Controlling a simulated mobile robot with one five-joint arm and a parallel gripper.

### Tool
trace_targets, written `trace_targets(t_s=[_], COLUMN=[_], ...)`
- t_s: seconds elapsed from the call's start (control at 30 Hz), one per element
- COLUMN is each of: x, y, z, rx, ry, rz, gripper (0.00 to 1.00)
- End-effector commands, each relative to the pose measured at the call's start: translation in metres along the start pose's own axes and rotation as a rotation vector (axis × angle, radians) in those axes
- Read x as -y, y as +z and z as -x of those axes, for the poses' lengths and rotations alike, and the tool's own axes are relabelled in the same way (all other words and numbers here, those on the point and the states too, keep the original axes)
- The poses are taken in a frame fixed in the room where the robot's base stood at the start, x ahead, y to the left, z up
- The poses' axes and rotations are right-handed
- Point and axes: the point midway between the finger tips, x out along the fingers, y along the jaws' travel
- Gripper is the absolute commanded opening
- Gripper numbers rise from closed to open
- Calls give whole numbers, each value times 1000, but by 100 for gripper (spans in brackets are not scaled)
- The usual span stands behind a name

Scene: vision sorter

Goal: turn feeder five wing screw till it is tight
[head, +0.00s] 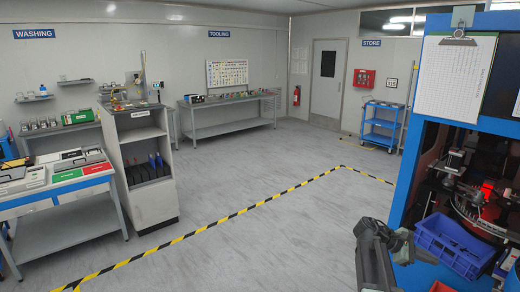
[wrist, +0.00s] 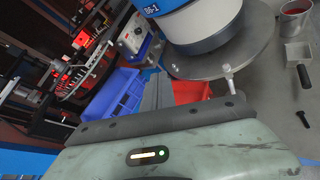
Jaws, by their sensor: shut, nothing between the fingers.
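A small pale post (wrist: 228,76) shows at the rim of this base. I cannot tell whether it is the wing screw, and no "five" mark is readable. My gripper (wrist: 160,88) is shut and empty, just left of the base in the picture, with no clear contact. In the head view my arm (head: 375,250) is at the lower right; its fingertips are not clear.
A blue bin (wrist: 112,94) and a red bin (wrist: 190,90) are near my gripper. A blue-framed machine (head: 410,160) stands right; open floor (head: 270,170) lies left.

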Motion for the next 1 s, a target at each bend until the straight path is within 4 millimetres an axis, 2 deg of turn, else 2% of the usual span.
trace_targets(t_s=[0.03, 0.2, 0.5, 0.77, 1.0], x=[-12, -37, -61, -55, -24], y=[16, 75, 184, 279, 363], z=[-13, -57, -136, -206, -269], rx=[49, 228, 514, 711, 837], ry=[-2, -16, -111, -240, -376], rz=[22, 108, 240, 327, 379], gripper=[0, 0, 0, 0, 0])
